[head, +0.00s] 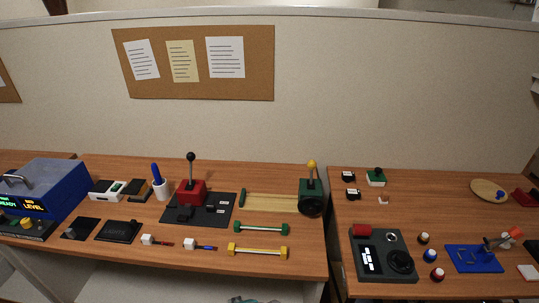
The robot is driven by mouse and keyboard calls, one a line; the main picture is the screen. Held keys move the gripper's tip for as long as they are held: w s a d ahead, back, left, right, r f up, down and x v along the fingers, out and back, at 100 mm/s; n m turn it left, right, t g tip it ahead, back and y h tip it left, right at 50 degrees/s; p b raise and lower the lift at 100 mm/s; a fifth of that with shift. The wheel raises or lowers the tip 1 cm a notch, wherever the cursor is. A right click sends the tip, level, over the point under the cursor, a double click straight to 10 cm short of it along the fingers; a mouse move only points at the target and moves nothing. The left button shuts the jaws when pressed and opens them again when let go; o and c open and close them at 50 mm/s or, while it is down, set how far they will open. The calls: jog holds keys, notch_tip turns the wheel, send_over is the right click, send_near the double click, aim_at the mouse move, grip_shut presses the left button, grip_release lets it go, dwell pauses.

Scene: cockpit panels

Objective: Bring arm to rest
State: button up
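A small grey-teal shape (255,300) shows at the bottom edge below the table. It is cut off, and I cannot tell what it is. On the left table, a red box with a black-knobbed lever (191,190) stands on a dark mat. A green box with a yellow-knobbed lever (311,195) stands at that table's right end. Both levers look roughly upright.
A blue console (45,188) with lit text stands far left. Green (261,228) and yellow (258,251) handle bars lie near the front edge. The right table holds a dark panel (382,254), several round buttons and a blue plate (473,259). A wall with a corkboard (200,87) closes the back.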

jog(key=s+d+f+n+t+h, duration=0.25)
jog(key=s+d+n+t, duration=0.3)
jog(key=s+d, duration=1.25)
jog(key=s+d+r+n+t+h, duration=0.1)
jog(key=s+d+r+n, duration=0.3)
jog(key=s+r, duration=0.5)
jog(key=s+d+r+n+t+h, duration=0.1)
jog(key=s+d+r+n+t, duration=0.2)
jog(key=s+d+r, duration=0.3)
jog(key=s+r+n, duration=0.1)
jog(key=s+r, duration=0.2)
jog(key=shift+n+h, duration=0.35)
